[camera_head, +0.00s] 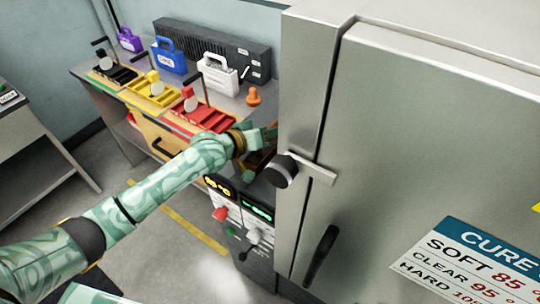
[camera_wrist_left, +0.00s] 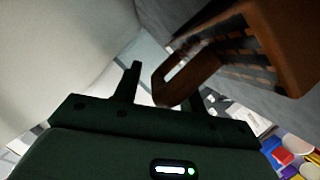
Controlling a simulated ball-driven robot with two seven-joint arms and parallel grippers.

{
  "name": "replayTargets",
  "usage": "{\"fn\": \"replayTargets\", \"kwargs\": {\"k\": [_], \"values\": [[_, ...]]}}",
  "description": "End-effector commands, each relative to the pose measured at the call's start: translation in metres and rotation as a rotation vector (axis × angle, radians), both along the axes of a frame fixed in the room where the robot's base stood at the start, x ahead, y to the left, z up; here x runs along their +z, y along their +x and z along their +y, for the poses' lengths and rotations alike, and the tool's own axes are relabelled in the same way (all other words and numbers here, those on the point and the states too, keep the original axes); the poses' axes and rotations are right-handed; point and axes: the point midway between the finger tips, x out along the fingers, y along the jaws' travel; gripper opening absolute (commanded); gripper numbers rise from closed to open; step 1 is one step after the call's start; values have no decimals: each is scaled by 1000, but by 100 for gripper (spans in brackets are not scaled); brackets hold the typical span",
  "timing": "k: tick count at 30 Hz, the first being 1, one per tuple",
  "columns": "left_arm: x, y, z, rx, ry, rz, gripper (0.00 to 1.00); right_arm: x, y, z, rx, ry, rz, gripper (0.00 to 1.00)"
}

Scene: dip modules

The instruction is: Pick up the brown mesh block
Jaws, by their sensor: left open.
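The brown mesh block (camera_wrist_left: 265,50) shows at the upper right of the left wrist view, with dark openings in its side and a looped brown handle (camera_wrist_left: 180,82) reaching toward my left gripper (camera_wrist_left: 163,92). The gripper is open. In the head view, my left gripper (camera_head: 265,138) is at the counter's right end beside the steel cabinet. A brown part of the block (camera_head: 257,160) shows just below it, mostly hidden.
The tall steel cabinet (camera_head: 410,120) stands close on the right, its latch knob (camera_head: 281,171) near my gripper. Black, yellow and red trays (camera_head: 203,115) line the counter. Behind them are purple, blue and white tagged cases (camera_head: 217,75). A small orange knob-shaped piece (camera_head: 253,96) stands nearby.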

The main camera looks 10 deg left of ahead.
Motion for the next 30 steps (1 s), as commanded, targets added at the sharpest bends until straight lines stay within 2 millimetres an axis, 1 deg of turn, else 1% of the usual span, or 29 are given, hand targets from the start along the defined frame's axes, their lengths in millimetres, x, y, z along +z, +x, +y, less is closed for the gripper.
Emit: {"fn": "replayTargets", "kwargs": {"k": [5, 8, 9, 10, 19, 22, 23, 26, 29, 30], "values": [[0, 0, 0, 0, 0, 0, 41, 1, 0, 0, 1, 0, 0, 36], [0, 0, 0, 0, 0, 0, 16, 1, 0, 0, 1, 0, -1, 36], [0, 0, 0, 0, 0, 0, 5, 1, 0, 1, 1, 1, -1, 36], [0, 0, 0, 1, 1, 0, 0, 1, 0, 1, 2, 1, -1, 36], [1, 0, 1, 1, 0, -1, 0, 1, 0, 1, 2, 1, -1, 36], [9, 0, 0, 0, -1, -2, 0, 4, 1, 1, 2, 1, -2, 36], [14, 0, 0, 0, -2, -3, 0, 5, 1, 1, 2, 2, -3, 36], [36, 0, 0, -1, -1, -5, 0, 13, 2, 2, 2, 2, -4, 36], [66, 0, 0, 0, -2, -6, 0, 22, 3, 2, 2, 3, -7, 36], [79, 0, 0, -1, -2, -8, 0, 26, 4, 3, 2, 4, -8, 36]]}}
